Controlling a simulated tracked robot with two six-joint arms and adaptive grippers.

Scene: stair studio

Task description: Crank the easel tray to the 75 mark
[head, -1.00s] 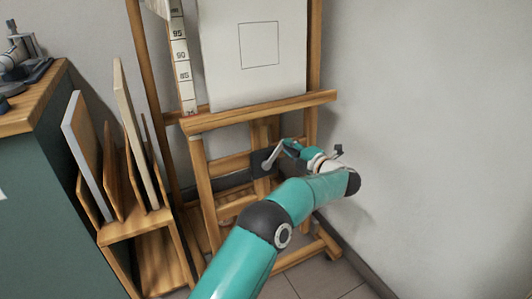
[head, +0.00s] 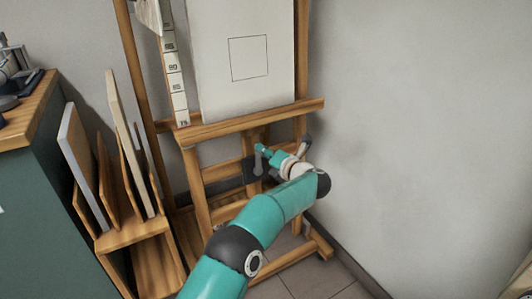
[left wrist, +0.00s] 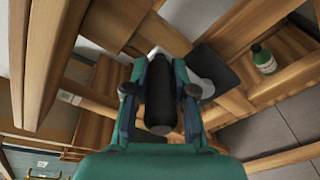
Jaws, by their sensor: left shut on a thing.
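The wooden easel tray (head: 250,120) carries a white canvas (head: 220,70) with a drawn square. Left of the canvas is the white scale strip (head: 172,75); its 75 label sits right at the tray's top edge. Below the tray, a grey crank arm (head: 257,160) points up from a dark box (head: 250,171). My left gripper (head: 268,152) is at the crank's upper end. In the left wrist view, its fingers (left wrist: 160,92) are closed around the black crank handle (left wrist: 160,110). My right gripper is out of view.
A wooden rack with boards (head: 128,240) stands left of the easel, beside a green cabinet (head: 35,220). A grey wall (head: 420,130) is close on the right. A small green bottle (left wrist: 263,58) stands on wood in the left wrist view.

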